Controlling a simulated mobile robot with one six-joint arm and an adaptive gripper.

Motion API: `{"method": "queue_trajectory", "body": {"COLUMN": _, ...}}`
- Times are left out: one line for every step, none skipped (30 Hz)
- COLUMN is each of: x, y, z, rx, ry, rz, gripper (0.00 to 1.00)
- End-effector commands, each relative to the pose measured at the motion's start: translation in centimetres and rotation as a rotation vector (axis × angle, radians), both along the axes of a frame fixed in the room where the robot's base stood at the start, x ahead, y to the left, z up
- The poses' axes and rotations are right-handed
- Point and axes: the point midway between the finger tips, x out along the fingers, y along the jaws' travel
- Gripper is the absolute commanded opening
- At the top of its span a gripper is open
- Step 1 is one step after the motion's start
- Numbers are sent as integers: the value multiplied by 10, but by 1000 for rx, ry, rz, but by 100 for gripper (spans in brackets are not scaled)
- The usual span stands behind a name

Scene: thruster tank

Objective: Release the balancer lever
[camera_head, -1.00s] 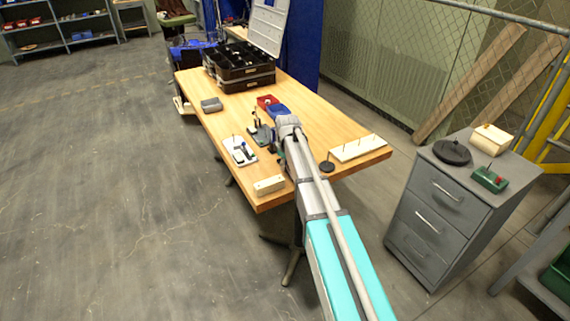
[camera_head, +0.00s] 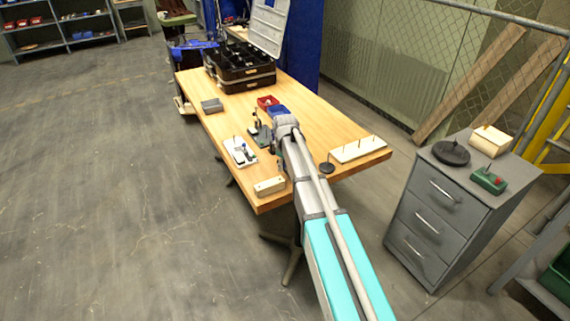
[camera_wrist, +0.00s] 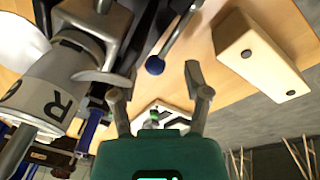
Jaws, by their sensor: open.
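In the wrist view a metal lever (camera_wrist: 180,35) ends in a dark blue ball knob (camera_wrist: 155,65). My gripper (camera_wrist: 150,75) is open and empty, and the knob appears between its two fingers. I cannot tell how far the knob is from the fingers, and no contact is visible. In the head view a small grey stand with an upright (camera_head: 259,133) is on the wooden table, just left of my arm's end. It may be the balancer. My gripper is hidden behind my wrist in that view.
On the table (camera_head: 320,112) a white tray (camera_head: 240,152) and a pale block (camera_head: 269,186) lie near the left edge. A grey cabinet (camera_head: 440,205) stands right.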

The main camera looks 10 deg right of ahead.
Motion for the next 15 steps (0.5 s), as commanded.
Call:
{"method": "queue_trajectory", "body": {"x": -3, "y": 3, "z": 12, "rx": -12, "ry": -4, "rz": -4, "gripper": 62}}
{"method": "queue_trajectory", "body": {"x": -5, "y": 4, "z": 17, "rx": -22, "ry": -6, "rz": -9, "gripper": 62}}
{"method": "queue_trajectory", "body": {"x": -7, "y": 6, "z": 24, "rx": -33, "ry": -11, "rz": -16, "gripper": 62}}
{"method": "queue_trajectory", "body": {"x": -8, "y": 7, "z": 29, "rx": -44, "ry": -14, "rz": -20, "gripper": 62}}
{"method": "queue_trajectory", "body": {"x": -10, "y": 8, "z": 34, "rx": -55, "ry": -19, "rz": -26, "gripper": 62}}
{"method": "queue_trajectory", "body": {"x": -12, "y": 11, "z": 42, "rx": -71, "ry": -25, "rz": -34, "gripper": 62}}
{"method": "queue_trajectory", "body": {"x": -14, "y": 13, "z": 48, "rx": -83, "ry": -30, "rz": -40, "gripper": 62}}
{"method": "queue_trajectory", "body": {"x": -15, "y": 14, "z": 54, "rx": -94, "ry": -36, "rz": -47, "gripper": 62}}
{"method": "queue_trajectory", "body": {"x": -17, "y": 16, "z": 62, "rx": -110, "ry": -44, "rz": -55, "gripper": 62}}
{"method": "queue_trajectory", "body": {"x": -19, "y": 17, "z": 68, "rx": -121, "ry": -50, "rz": -61, "gripper": 62}}
{"method": "queue_trajectory", "body": {"x": -21, "y": 19, "z": 73, "rx": -133, "ry": -57, "rz": -66, "gripper": 62}}
{"method": "queue_trajectory", "body": {"x": -23, "y": 21, "z": 80, "rx": -148, "ry": -65, "rz": -74, "gripper": 62}}
{"method": "queue_trajectory", "body": {"x": -24, "y": 22, "z": 85, "rx": -158, "ry": -71, "rz": -80, "gripper": 62}}
{"method": "queue_trajectory", "body": {"x": -25, "y": 23, "z": 90, "rx": -168, "ry": -76, "rz": -84, "gripper": 62}}
{"method": "queue_trajectory", "body": {"x": -27, "y": 25, "z": 95, "rx": -179, "ry": -84, "rz": -91, "gripper": 62}}
